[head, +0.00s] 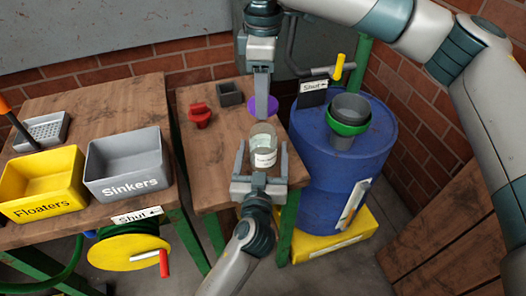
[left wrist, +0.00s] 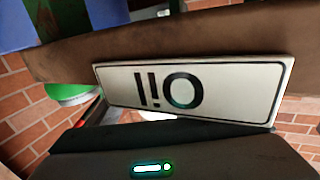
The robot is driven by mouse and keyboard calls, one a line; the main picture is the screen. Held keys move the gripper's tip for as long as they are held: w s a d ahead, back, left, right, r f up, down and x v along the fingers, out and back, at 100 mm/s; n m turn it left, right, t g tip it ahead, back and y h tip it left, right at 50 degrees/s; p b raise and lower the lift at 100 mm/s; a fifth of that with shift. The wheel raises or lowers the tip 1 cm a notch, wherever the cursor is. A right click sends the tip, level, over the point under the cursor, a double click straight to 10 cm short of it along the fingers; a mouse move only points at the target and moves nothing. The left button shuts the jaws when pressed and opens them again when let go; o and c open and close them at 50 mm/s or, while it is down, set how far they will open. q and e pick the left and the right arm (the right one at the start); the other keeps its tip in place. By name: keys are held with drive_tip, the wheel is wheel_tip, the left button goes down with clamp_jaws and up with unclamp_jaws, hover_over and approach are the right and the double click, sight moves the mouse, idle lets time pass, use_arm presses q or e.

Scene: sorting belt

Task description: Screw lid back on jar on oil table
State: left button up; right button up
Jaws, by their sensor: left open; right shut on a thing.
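The glass jar (head: 264,158) stands upright and open on the oil table (head: 215,150), with a white label and pale contents. The purple lid (head: 271,106) is in my right gripper (head: 262,97), which is shut on it; in the head view it appears behind and above the jar, apart from it. My left gripper (head: 262,150) is open at the table's front, with one finger on each side of the jar; whether they touch it I cannot tell. The left wrist view shows an upside-down "Oil" sign (left wrist: 190,90) on the table edge; the jar is not seen there.
A red object (head: 199,116) and a small dark box (head: 230,94) stand on the oil table's back left. A blue drum (head: 345,175) with a green-ringed funnel (head: 350,112) is on the right. Yellow (head: 42,185) and grey (head: 128,165) bins sit on the left table.

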use_arm(q)
drive_tip(key=shift+w, duration=0.15)
drive_tip(key=c, duration=1.6)
use_arm(e)
drive_tip(key=shift+f, duration=2.5)
drive_tip(key=shift+f, duration=0.9)
drive_tip(key=shift+f, duration=0.6)
